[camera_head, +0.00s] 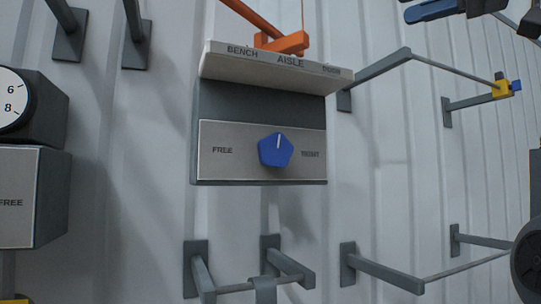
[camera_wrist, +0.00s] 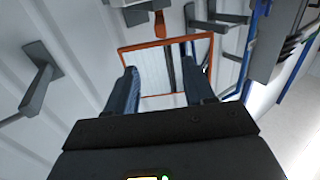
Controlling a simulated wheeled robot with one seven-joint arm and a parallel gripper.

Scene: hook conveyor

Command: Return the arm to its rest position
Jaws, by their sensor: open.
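My gripper (camera_wrist: 160,84) is in the wrist view, with its two dark blue fingers spread apart and nothing between them. Beyond the fingertips is a pale rectangular area bordered by an orange frame (camera_wrist: 166,42); the gripper appears clear of it. In the head view, a blue and dark piece (camera_head: 432,10) at the top right edge looks like part of my gripper, largely cut off. The rest of my arm is mostly out of view.
A control box with a blue knob (camera_head: 276,150) stands mid-wall, under a ledge lettered BENCH and AISLE (camera_head: 290,60). Grey brackets with bars (camera_head: 390,270) jut from the wall. A dial box (camera_head: 35,110) is at left. An orange bar (camera_head: 285,43) hangs above.

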